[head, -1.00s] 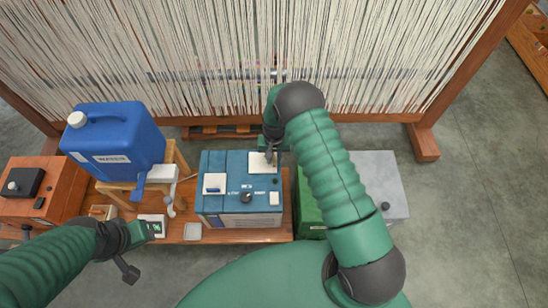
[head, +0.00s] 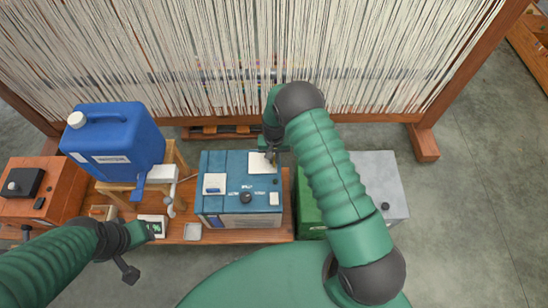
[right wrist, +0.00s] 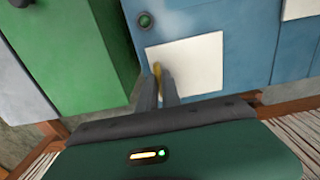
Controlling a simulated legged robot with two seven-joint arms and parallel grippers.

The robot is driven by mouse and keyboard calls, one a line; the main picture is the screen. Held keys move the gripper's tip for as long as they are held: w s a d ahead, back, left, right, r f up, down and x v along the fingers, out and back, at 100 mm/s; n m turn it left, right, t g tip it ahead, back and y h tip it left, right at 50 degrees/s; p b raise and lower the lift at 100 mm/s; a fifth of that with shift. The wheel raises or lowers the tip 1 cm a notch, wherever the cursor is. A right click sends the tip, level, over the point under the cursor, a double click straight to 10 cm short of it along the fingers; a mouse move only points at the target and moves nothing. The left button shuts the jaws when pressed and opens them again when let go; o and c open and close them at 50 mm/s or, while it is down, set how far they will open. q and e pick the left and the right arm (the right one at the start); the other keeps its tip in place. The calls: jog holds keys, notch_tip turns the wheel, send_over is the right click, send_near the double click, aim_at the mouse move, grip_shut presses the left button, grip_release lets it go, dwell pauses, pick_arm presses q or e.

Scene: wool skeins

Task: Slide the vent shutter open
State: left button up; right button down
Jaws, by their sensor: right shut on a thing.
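The blue box (head: 240,215) stands on the wooden bench, with a flat white plate (head: 260,168) at its top right, which looks like the vent shutter. In the right wrist view the white plate (right wrist: 197,62) lies against the blue face, with a small brass tab (right wrist: 157,70) at its edge. My right gripper (right wrist: 160,78) is shut on this brass tab. In the head view my right gripper (head: 271,156) partly covers the plate's far right corner. My left gripper (head: 148,232) hangs at the lower left, away from the box; its jaws are unclear.
A blue jug (head: 115,140) stands on a wooden stand left of the box. A green box (head: 308,210) and a grey box (head: 380,185) stand close on the right. A loom with pale threads (head: 230,60) rises behind.

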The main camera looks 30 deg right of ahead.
dwell(0.6)
jog(key=s+d+p, duration=0.1)
jog(key=s+d, duration=0.2)
jog(key=d, duration=0.4)
jog(key=shift+s+d+p, duration=0.15)
jog(key=shift+s+p, duration=0.05)
jog(key=shift+p, duration=0.1)
jog(key=c, duration=1.5)
grip_release()
jog(key=shift+c, duration=0.2)
notch_tip(320, 180, up, 17)
jog(key=p, duration=0.3)
jog(key=shift+p, duration=0.3)
